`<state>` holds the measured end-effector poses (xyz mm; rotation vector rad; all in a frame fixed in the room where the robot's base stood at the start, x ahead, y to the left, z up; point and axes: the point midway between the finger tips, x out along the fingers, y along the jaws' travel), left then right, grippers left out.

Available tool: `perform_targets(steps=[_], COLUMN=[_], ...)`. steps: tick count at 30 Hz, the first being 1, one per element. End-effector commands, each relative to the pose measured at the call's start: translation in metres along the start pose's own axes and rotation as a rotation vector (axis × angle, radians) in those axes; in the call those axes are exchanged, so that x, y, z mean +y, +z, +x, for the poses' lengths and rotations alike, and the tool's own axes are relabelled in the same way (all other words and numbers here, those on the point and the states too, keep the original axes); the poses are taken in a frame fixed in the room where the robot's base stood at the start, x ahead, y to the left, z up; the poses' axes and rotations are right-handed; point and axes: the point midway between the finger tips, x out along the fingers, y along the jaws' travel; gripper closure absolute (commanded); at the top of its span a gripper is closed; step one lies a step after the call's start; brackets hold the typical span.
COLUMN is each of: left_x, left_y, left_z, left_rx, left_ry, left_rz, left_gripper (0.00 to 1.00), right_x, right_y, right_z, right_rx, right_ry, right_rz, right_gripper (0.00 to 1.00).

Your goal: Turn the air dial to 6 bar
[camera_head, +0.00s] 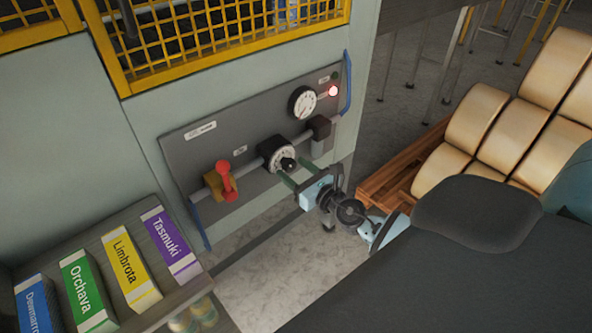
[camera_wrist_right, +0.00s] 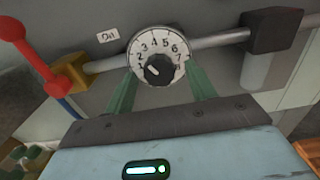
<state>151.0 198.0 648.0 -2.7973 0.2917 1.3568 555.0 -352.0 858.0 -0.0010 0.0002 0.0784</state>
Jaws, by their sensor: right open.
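The air dial (camera_head: 276,152) is a round white scale on the grey panel's pipe, with a black knob (camera_head: 288,164) at its centre. In the right wrist view, the dial (camera_wrist_right: 157,41) shows readable numbers from 2 to 7, and its knob (camera_wrist_right: 158,70) has a pale mark towards the lower left. The exact setting is hard to read. My right gripper (camera_head: 293,168) is open in front of the dial. Its green fingers (camera_wrist_right: 160,75) stand either side of the knob, apart from it as far as I can see. My left gripper is out of view.
Blue handles flank the panel. Labelled boxes (camera_head: 130,268) stand on a shelf lower left.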

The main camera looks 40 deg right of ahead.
Motion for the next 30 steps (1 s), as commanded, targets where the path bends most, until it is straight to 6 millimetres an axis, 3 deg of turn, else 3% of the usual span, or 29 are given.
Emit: perform_targets(steps=[8,18,30], left_x=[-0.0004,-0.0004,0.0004], left_y=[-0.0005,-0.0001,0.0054], left_z=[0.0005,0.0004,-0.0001], left_rx=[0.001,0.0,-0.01], left_ry=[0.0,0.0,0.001], left_rz=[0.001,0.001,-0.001], left_gripper=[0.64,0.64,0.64], right_x=[0.0003,0.0002,0.0005], right_y=[-0.0001,-0.0001,-0.001], right_z=[0.0008,0.0006,0.0004], right_rx=[0.0,0.0,0.001], right_ry=[0.0,0.0,-0.001], right_rz=[0.001,0.001,0.086], right_gripper=[0.46,0.89,0.89])
